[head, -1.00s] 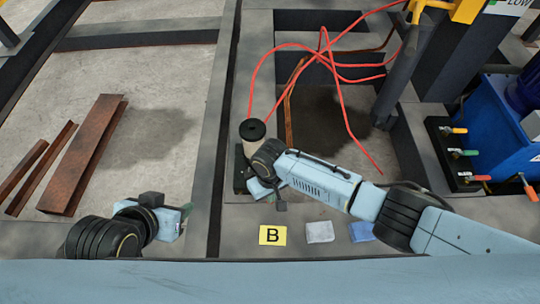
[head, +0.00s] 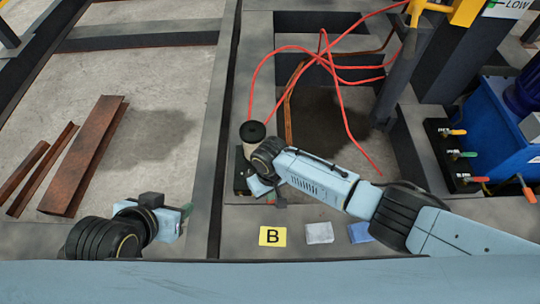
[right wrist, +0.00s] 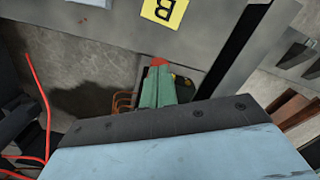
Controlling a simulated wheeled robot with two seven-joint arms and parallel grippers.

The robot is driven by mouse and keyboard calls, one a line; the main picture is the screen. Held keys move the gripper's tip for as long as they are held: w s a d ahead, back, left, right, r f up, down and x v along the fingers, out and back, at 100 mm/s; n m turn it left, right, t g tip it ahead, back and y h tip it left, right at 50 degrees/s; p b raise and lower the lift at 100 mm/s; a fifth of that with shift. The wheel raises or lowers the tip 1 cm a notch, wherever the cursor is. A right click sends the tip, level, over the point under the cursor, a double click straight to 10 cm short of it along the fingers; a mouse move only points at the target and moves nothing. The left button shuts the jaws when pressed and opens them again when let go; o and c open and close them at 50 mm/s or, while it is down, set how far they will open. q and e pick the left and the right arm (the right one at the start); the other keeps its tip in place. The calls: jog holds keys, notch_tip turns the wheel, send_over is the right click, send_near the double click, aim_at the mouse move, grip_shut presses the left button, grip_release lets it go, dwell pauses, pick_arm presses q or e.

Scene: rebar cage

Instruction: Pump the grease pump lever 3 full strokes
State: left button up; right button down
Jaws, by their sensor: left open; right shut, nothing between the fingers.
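The grease pump (head: 257,132), a pale cylinder with a black cap, stands on the floor frame at the centre of the head view. My right wrist covers its lower part. My right gripper (right wrist: 158,74) shows green fingers, shut and empty, in the right wrist view. A red tip (right wrist: 159,62) shows right at the fingertips, perhaps the lever's end; I cannot tell whether they touch. The lever is otherwise hidden in the head view, as are the right fingertips. My left gripper (head: 186,211) is open and empty at the lower left, well away from the pump.
A yellow B label (head: 272,236), a grey cloth (head: 319,232) and a blue cloth (head: 361,232) lie in front of the pump. Red hoses (head: 340,100) loop behind it. A blue unit with valves (head: 500,130) stands at right. Rusty steel beams (head: 88,155) lie at left.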

jog(key=w+r+p, duration=0.4)
jog(key=w+r, duration=0.2)
jog(key=r, duration=0.3)
jog(key=shift+r, duration=0.15)
jog(key=shift+s, duration=0.15)
dwell(0.4)
jog(key=shift+s+f+p, duration=0.35)
jog(key=shift+f+p, duration=0.05)
jog(key=shift+f, duration=0.1)
jog(key=shift+s+f, duration=0.6)
